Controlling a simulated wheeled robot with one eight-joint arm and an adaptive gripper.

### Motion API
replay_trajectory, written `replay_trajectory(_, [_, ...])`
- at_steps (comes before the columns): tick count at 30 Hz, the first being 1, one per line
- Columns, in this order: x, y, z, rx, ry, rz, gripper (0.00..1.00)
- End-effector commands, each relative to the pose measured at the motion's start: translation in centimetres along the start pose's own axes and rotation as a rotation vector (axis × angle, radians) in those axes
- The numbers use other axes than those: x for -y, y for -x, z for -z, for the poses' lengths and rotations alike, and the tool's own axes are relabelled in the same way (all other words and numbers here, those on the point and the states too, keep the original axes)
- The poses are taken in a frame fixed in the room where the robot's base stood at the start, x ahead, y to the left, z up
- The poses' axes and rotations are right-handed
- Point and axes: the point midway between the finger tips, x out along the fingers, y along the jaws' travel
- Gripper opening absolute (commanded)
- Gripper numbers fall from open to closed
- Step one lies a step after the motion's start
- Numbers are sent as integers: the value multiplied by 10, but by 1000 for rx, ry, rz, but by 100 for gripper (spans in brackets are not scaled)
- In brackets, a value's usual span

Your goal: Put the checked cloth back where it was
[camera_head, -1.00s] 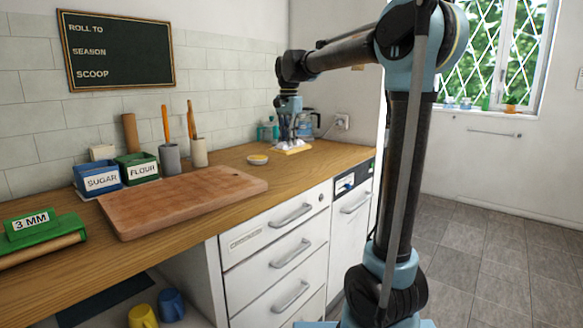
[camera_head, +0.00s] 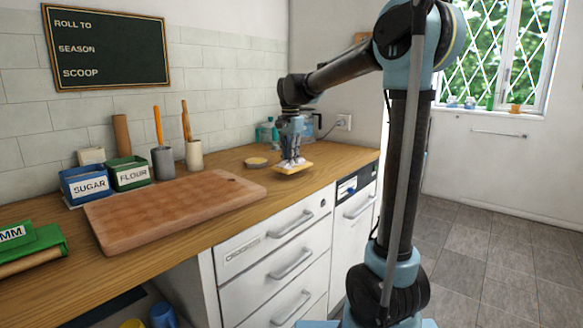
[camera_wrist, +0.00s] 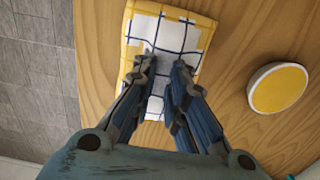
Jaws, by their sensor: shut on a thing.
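The checked cloth (camera_wrist: 188,28) is white with dark blue lines and a yellow border, and looks folded. In the wrist view my gripper (camera_wrist: 163,66) is shut on its middle, pinching the fabric between the fingers. In the head view my gripper (camera_head: 291,160) points down at the far end of the wooden counter. The cloth (camera_head: 293,170) shows there as a yellow-edged patch under the fingers, at or just above the counter top. I cannot tell whether it touches the wood. The fingers hide part of it.
A small round yellow-topped dish (camera_head: 256,162) stands just left of the cloth; it also shows in the wrist view (camera_wrist: 279,89). A cutting board (camera_head: 175,208) lies nearer. The counter's front edge is close.

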Motion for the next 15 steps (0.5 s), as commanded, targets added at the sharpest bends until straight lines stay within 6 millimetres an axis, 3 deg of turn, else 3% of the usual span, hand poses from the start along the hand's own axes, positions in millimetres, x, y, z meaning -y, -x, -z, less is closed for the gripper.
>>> replay_trajectory(6, [0,-27,-1,0,1,0,0])
replay_trajectory(15, [0,-29,-1,0,1,0,0])
